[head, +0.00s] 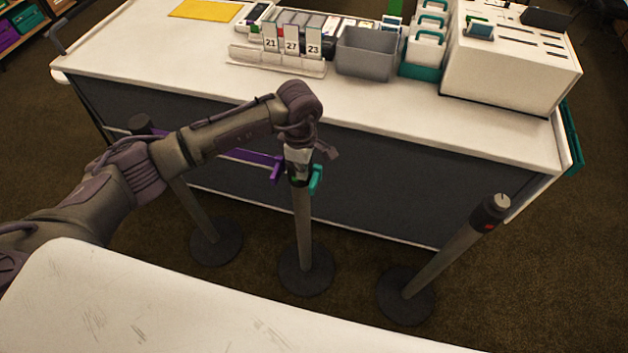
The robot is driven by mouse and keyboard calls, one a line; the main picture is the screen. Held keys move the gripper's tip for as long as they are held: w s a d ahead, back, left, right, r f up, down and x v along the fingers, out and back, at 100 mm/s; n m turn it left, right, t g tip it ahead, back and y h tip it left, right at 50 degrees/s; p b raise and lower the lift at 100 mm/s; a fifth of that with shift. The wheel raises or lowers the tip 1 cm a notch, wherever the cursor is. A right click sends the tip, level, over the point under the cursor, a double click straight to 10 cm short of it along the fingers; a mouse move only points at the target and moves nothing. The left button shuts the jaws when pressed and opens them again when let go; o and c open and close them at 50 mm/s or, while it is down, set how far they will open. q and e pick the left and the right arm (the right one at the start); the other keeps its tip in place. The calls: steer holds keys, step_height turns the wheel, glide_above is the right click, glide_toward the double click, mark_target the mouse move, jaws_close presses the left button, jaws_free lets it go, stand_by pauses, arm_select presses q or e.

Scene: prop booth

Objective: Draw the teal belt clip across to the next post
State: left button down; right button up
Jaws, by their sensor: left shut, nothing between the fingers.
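Three belt posts stand in front of the counter. The teal belt clip (316,180) sits at the right side of the head of the middle post (302,225). A purple belt (250,158) runs from the left post (192,205) to the middle post, ending in a purple clip (277,170). The right post (445,260) has a dark head with a red mark, and no belt shows on it. My left gripper (318,150) is shut and empty, just above the teal clip. Its wrist partly hides the middle post's head; whether it touches the clip is unclear. My right gripper is out of view.
The white-topped counter (190,80) stands behind the posts, carrying number cards (291,42), a grey bin (366,52) and a white box (510,62). A pale surface (170,310) fills the near left. The space between middle and right posts is clear.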

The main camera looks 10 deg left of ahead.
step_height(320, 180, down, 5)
steer(key=b, duration=0.5)
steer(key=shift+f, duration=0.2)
stand_by(0.5)
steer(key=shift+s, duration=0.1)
